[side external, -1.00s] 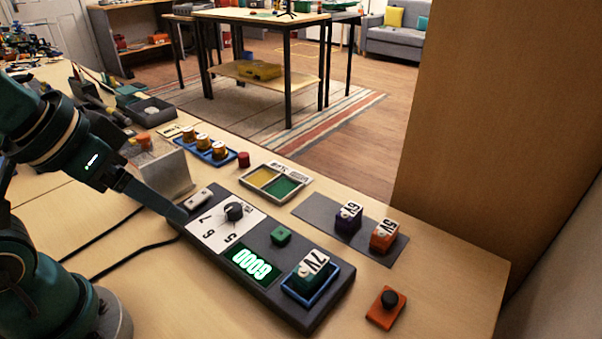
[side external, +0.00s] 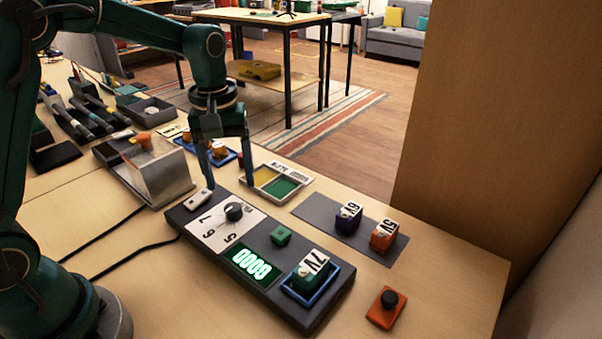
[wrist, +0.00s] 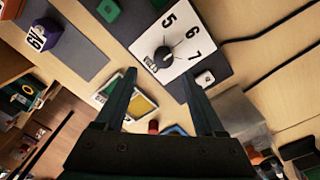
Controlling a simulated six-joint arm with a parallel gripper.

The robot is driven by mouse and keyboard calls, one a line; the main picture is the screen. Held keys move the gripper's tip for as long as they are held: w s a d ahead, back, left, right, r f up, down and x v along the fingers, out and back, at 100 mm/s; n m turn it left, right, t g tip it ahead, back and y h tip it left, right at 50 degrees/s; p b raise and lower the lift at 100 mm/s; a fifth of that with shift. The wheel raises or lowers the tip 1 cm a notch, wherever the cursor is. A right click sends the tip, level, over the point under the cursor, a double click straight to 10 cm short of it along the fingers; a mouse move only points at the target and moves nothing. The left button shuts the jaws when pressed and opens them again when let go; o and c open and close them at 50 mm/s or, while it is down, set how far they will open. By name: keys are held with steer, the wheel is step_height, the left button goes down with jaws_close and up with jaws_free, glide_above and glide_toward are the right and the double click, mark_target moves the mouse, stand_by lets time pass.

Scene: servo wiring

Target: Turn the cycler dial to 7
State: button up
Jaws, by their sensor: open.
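The cycler is a dark panel (side external: 325,318) on the bench. Its black dial (side external: 234,211) sits on a white plate marked 5, 6 and 7 (side external: 207,218). In the wrist view the dial (wrist: 164,54) shows with the numbers beside it; I cannot tell which number its pointer marks. A green-lit display (side external: 250,262) appears to read zeros. My gripper (side external: 229,185) points down, open and empty, above the panel's far end near the dial. In the wrist view its fingertips (wrist: 158,74) lie apart, with the dial seen beyond and between them.
A 7V block (side external: 311,267) sits in a blue tray on the panel. A green button (side external: 281,235) and white switch (side external: 197,198) flank the dial. Blocks (side external: 348,216) stand on a grey mat. A yellow-green tray (side external: 285,187) and metal box (side external: 165,180) are close by.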

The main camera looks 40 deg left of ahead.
mark_target(233, 206)
steer(key=shift+s+a+f, duration=0.1)
steer(key=shift+s+f, duration=0.05)
steer(key=shift+f, duration=2.95)
jaws_close()
